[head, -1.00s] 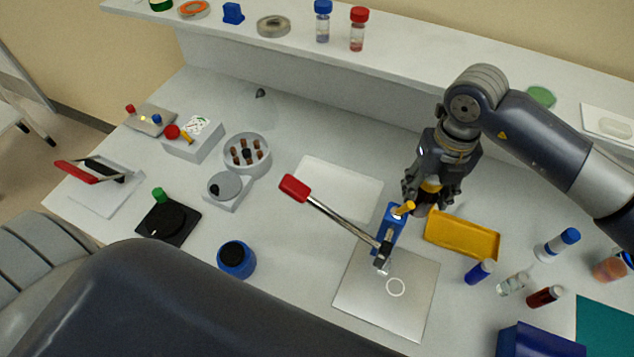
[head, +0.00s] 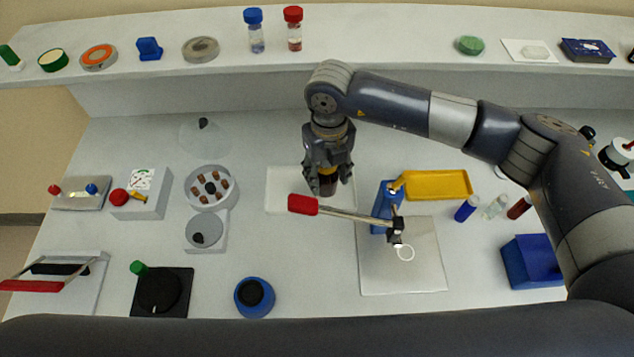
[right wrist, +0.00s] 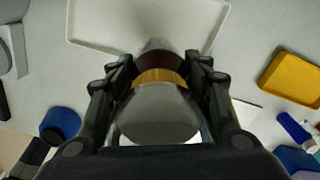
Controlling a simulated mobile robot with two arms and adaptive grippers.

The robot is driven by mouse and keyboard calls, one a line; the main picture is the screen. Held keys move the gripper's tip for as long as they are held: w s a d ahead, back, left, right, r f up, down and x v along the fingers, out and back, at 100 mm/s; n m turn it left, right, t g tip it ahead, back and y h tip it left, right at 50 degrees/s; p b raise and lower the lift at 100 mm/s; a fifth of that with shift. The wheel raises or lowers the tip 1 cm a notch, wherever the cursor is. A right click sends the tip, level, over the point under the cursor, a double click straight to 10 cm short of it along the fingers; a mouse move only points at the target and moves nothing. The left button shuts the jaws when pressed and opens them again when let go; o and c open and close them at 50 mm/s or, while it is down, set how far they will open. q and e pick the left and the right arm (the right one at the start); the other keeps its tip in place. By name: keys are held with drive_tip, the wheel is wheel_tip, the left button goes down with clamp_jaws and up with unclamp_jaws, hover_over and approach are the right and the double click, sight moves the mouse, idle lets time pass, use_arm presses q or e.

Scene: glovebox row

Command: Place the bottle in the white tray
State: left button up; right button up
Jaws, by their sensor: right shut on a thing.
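My right gripper (head: 328,178) is shut on a dark bottle (head: 327,186) with a yellow band. In the head view it holds the bottle over the right part of the white tray (head: 285,200). In the right wrist view the bottle (right wrist: 160,100) sits between both fingers, grey end toward the camera, yellow band and dark red-brown part beyond. The white tray (right wrist: 85,40) lies behind it there, its near rim close to the bottle's far end. I cannot tell whether the bottle touches the tray. My left gripper is not in view.
A press with a red-handled lever (head: 303,205) stands just in front of the tray, its lever near the gripper. A yellow tray (head: 437,184) and several vials lie to the right. A round rack (head: 211,172) stands left. A shelf runs behind.

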sight(325, 188)
drive_tip(key=shift+f, duration=0.8)
drive_tip(key=f, duration=0.1)
drive_tip(key=f+p, duration=0.1)
drive_tip(key=f, duration=0.1)
drive_tip(key=shift+a+f, duration=0.25)
drive_tip(key=shift+f, duration=0.35)
drive_tip(key=o, duration=1)
drive_tip(key=shift+r, duration=0.1)
drive_tip(key=shift+o, duration=0.4)
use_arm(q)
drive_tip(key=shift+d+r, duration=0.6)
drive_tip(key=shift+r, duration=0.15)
